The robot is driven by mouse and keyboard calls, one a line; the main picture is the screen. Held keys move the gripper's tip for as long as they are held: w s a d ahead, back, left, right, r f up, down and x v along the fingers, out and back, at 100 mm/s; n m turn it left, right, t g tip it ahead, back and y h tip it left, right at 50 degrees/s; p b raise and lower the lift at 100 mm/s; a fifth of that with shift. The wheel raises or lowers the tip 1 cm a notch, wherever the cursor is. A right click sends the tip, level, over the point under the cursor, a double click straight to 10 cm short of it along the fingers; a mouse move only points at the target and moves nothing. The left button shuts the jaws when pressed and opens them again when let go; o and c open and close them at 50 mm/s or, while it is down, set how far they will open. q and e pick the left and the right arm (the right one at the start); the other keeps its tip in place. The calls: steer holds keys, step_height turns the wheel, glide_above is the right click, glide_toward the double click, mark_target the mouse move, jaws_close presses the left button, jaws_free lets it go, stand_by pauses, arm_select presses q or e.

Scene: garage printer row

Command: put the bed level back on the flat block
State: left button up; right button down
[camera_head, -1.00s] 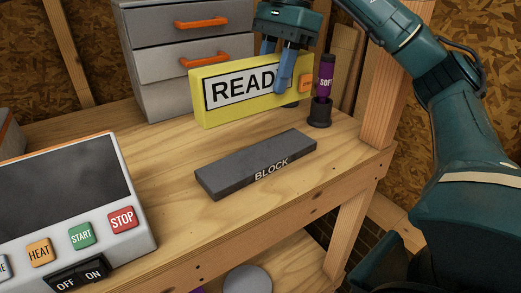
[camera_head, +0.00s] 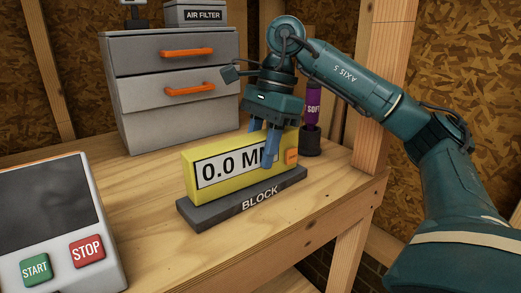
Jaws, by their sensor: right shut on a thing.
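The bed level (camera_head: 210,175) is a yellow box with a white display reading "0.0 M", the rest hidden by a finger, and an orange button at its right end. It sits upright on the flat block (camera_head: 225,211), a dark grey slab marked "BLOCK" on the wooden bench, and looks in contact with it. My right gripper (camera_head: 268,150) reaches down from above with its blue fingers shut on the bed level near its right end. My left gripper is not in view.
A purple "SOFT" tool (camera_head: 313,105) stands in a dark holder behind the level's right end. A grey drawer cabinet (camera_head: 130,95) is at the back left. A control panel (camera_head: 95,225) with START and STOP buttons is at the front left. The bench (camera_head: 320,205) is clear right of the block.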

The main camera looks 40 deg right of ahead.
steer(key=shift+f, duration=0.1)
steer(key=c, duration=0.9)
jaws_free()
steer(key=shift+r, duration=0.5)
steer(key=p+v, duration=0.3)
steer(key=v, duration=0.2)
steer(key=shift+d+r, duration=0.1)
steer(key=shift+r, duration=0.3)
steer(key=shift+d+r+p, duration=0.15)
steer(key=shift+r+p, duration=0.3)
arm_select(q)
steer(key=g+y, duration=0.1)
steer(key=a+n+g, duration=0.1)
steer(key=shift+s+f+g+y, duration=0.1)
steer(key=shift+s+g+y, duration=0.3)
